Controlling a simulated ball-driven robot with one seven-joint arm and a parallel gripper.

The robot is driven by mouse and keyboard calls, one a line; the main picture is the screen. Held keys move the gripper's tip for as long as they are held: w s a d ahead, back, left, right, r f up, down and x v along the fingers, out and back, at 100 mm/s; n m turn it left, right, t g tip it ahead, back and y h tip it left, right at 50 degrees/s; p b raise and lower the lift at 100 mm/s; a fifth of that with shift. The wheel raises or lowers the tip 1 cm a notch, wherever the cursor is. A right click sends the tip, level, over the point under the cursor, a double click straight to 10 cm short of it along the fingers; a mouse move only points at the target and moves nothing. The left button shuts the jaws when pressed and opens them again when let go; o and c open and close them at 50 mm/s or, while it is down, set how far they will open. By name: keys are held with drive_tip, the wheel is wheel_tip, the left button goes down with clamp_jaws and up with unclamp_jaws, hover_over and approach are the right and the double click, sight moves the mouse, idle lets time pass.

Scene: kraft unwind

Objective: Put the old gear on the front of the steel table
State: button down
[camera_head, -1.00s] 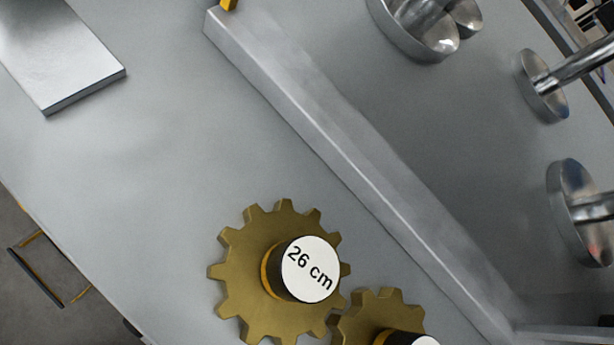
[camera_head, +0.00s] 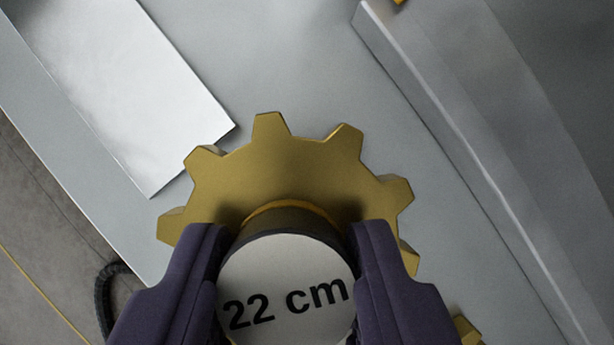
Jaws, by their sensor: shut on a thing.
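My gripper (camera_head: 286,285) is shut on the hub of a brass-coloured gear (camera_head: 280,175). The hub has a dark side and a white top marked "22 cm". The gear's teeth show beyond the fingers, and its near part is hidden by the hub and fingers. The gear is over the grey steel table (camera_head: 270,50); I cannot tell whether it touches the top. Nothing in view marks this gear as the old one.
A flat steel plate (camera_head: 130,90) lies at the upper left, close to the gear. A raised steel bar (camera_head: 470,170) runs diagonally on the right. Part of another brass gear (camera_head: 466,331) shows at the bottom right. A black cable (camera_head: 104,295) hangs beyond the table's left edge.

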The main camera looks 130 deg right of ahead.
sight(288, 343)
drive_tip(key=shift+f+b, duration=0.3)
drive_tip(key=shift+f, duration=1.05)
drive_tip(key=shift+s, duration=0.1)
drive_tip(key=shift+f, duration=0.2)
drive_tip(key=c, duration=0.7)
unclamp_jaws()
drive_tip(key=shift+c, duration=0.2)
